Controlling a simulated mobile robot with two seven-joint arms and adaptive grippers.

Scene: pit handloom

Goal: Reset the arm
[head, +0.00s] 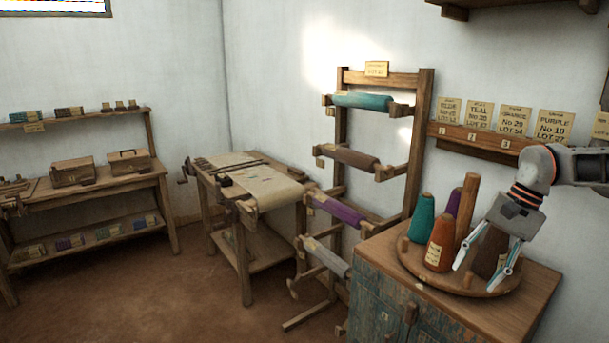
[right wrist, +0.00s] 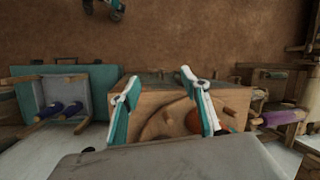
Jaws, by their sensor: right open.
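My right gripper (head: 476,279) comes in from the right edge of the head view. Its two fingers are spread apart, with nothing between them, in front of a dark brown cone (head: 487,250) on a round wooden tray (head: 415,263); I cannot tell whether they touch it. In the right wrist view the same open gripper (right wrist: 158,82) shows above the wooden cabinet top (right wrist: 150,102), with an orange cone (right wrist: 205,120) beside one finger. My left gripper does not show in the head view.
The tray also holds a teal cone (head: 421,218), an orange cone (head: 441,243), a purple cone and a wooden post (head: 466,208). It stands on a painted cabinet (head: 385,288). A rack of yarn rolls (head: 418,150) is to its left, then a cloth-covered table (head: 250,178). Floor at left is clear.

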